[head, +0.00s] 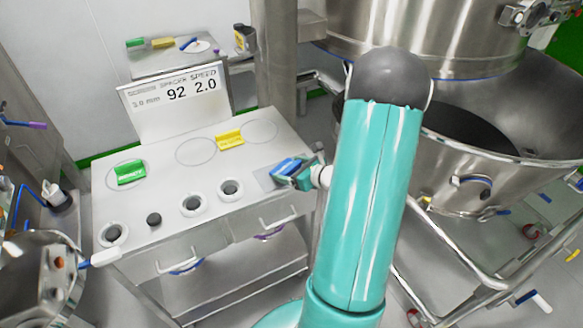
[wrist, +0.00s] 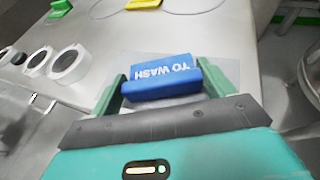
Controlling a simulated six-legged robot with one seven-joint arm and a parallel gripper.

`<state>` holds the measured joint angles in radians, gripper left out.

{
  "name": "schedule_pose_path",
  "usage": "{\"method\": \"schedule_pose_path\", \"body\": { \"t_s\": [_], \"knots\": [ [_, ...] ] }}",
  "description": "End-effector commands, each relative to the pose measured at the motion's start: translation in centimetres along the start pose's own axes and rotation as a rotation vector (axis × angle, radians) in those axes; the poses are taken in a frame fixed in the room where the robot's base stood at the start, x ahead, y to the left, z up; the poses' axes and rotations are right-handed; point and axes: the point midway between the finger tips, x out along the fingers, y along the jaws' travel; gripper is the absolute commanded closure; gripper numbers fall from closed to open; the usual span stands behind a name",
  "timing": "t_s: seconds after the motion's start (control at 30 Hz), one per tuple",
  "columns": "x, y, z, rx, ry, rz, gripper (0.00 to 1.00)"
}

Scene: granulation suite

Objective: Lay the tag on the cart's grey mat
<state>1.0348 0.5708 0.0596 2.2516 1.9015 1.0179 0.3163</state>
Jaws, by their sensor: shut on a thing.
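The blue tag (wrist: 160,78), lettered "TO WASH", is between the two green fingers of my gripper (wrist: 163,92) in the wrist view. In the head view the tag (head: 287,166) shows at the right end of the cart top, with my gripper (head: 300,176) shut on it. The grey mat (head: 264,180) lies under and beside the tag there, partly hidden by tag and gripper. Its edge also shows around the tag in the wrist view (wrist: 209,63). I cannot tell whether the tag touches the mat or hangs just above it.
The white cart top (head: 160,200) also carries a green tag (head: 130,173), a yellow tag (head: 230,139), several white rings along its front and a sign (head: 175,98) reading 92 and 2.0. A large steel vessel (head: 480,150) stands close at right.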

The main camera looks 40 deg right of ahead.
Motion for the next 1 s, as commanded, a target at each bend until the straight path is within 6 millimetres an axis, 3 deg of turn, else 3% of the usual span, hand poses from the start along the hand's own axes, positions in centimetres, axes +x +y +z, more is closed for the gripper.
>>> {"method": "schedule_pose_path", "body": {
  "t_s": [0.23,0.27,0.37,0.67,0.87,1.0],
  "knots": [
    [0.2,0.0,-0.4,-0.001,0.000,0.000,0.44],
    [0.2,0.0,-0.4,-0.001,0.000,0.000,0.17],
    [0.2,0.0,-0.4,-0.001,0.000,0.000,0.00],
    [-0.3,-0.1,-0.4,-0.001,0.000,-0.002,0.00],
    [-3.2,-0.1,-0.4,-0.001,0.000,-0.003,0.00],
    [-6.3,-0.1,-0.4,-0.002,0.000,-0.005,0.00]
  ]
}}
